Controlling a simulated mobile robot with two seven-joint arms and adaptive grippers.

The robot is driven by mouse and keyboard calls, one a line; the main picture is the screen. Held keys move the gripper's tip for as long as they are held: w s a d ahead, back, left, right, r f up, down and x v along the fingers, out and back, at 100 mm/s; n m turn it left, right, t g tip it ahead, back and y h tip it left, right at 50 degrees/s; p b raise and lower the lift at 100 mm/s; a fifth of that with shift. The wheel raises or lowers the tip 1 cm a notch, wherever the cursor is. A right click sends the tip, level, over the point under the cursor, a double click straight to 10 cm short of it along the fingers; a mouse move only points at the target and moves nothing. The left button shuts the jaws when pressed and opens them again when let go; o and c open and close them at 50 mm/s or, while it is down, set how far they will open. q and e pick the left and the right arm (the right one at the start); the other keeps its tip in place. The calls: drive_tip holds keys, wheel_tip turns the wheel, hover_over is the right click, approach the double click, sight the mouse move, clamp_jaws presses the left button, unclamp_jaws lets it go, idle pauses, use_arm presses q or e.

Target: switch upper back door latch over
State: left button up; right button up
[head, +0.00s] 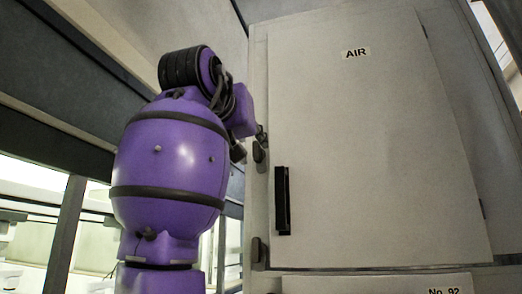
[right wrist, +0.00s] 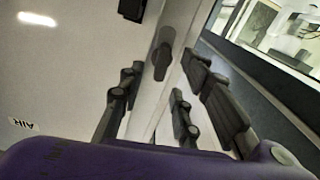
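The tall grey cabinet door (head: 370,150) marked AIR is closed in the head view. The upper latch (head: 259,152), a small dark turn-piece, sits on the frame at the door's left edge. It also shows in the right wrist view (right wrist: 162,55), roughly upright there. My right gripper (head: 248,143) is beside this latch, mostly hidden behind my purple arm. In the right wrist view my right gripper (right wrist: 162,85) is open, with dark fingers on either side of the latch's line and nothing held. Contact cannot be told. My left gripper is not in view.
A black door handle (head: 283,200) stands out just right of and below the upper latch. A lower latch (head: 258,250) is on the same edge. A plate marked No. 92 (head: 445,291) is below. Windows with a dark frame lie at the left.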

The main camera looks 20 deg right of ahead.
sight(255, 150)
drive_tip(key=x, duration=0.5)
drive_tip(key=shift+a+f, duration=0.15)
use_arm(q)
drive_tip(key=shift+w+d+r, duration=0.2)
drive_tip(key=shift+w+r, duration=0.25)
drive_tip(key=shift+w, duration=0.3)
use_arm(e)
clamp_jaws()
